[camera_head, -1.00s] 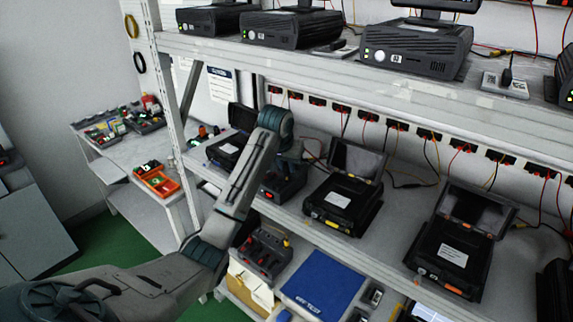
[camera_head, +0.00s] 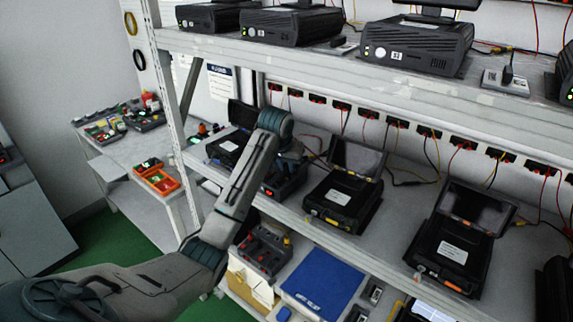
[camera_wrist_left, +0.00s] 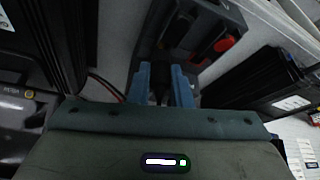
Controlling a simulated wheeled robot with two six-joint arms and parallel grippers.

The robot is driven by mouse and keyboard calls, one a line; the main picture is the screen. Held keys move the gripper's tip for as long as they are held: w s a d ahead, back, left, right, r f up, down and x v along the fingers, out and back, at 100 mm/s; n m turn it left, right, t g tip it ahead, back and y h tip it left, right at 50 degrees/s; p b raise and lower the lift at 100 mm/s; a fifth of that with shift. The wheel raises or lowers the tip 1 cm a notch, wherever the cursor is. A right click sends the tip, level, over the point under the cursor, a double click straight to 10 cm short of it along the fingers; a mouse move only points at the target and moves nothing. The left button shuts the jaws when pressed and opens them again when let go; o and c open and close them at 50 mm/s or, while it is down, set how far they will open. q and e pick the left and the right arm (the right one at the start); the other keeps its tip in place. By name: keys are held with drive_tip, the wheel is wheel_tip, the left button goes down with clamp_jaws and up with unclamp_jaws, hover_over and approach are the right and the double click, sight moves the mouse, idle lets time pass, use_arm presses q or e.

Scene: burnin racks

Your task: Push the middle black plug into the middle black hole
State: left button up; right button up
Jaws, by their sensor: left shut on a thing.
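My left gripper (camera_wrist_left: 161,80) shows two blue fingers in the left wrist view, shut on a dark narrow thing between them, which looks like the black plug (camera_wrist_left: 161,92). The fingers are at the near end of a dark grey box (camera_wrist_left: 232,14) with black parts and a red round part (camera_wrist_left: 223,45). In the head view my left gripper (camera_head: 291,160) is over this box (camera_head: 284,188) on the middle shelf, mostly hidden behind my wrist. The black holes cannot be made out clearly, nor whether the plug is in one. My right gripper is not in view.
Open black cases (camera_head: 342,205) and (camera_head: 447,255) stand right of the box on the same shelf. Another case (camera_head: 230,148) stands at its left. A row of sockets with hanging wires (camera_head: 397,124) runs behind. The upper shelf (camera_head: 330,68) carries black units.

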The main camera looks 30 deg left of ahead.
use_arm(q)
drive_tip(key=shift+f, duration=0.6)
idle(0.6)
drive_tip(key=o, duration=1.3)
drive_tip(key=shift+r, duration=2.75)
